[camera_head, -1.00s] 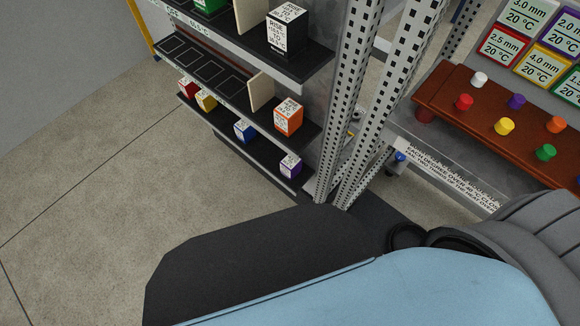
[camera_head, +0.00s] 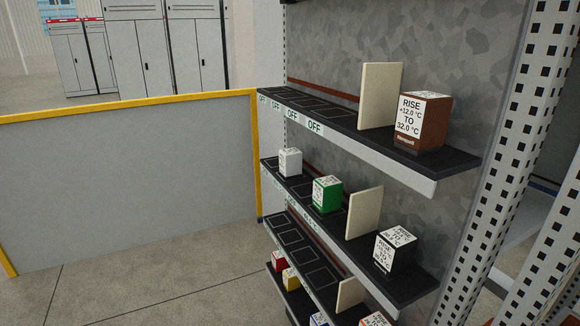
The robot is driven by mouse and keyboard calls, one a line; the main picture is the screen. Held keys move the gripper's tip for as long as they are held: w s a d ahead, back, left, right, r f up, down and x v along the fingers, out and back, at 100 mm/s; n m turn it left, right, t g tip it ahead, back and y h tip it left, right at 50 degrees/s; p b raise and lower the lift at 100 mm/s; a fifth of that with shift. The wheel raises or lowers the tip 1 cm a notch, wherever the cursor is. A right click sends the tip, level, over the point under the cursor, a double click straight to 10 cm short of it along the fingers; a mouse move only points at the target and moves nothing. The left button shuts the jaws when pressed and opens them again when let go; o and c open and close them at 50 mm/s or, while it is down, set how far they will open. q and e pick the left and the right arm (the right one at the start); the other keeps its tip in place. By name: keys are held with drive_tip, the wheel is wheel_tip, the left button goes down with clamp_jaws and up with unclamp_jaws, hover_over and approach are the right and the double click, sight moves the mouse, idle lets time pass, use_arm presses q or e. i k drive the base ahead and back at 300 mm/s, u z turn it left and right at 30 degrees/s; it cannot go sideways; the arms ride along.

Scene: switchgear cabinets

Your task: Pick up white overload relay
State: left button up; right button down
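A small white relay block (camera_head: 290,162) stands upright at the far left end of the second shelf (camera_head: 333,216) in the head view. A green relay block (camera_head: 327,194) stands to its right on the same shelf. Neither of my grippers is in view, so their state does not show.
The top shelf (camera_head: 458,166) holds a brown block (camera_head: 422,121). A black-and-white block (camera_head: 395,250) stands right of a cream divider (camera_head: 364,211). Red (camera_head: 278,261) and yellow (camera_head: 290,280) blocks sit lower. A perforated post (camera_head: 510,150) stands at right; a yellow-edged barrier (camera_head: 130,180) stands left.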

sight(290, 158)
drive_tip(key=u, duration=1.8)
drive_tip(key=i, duration=2.2)
drive_tip(key=z, duration=4.45)
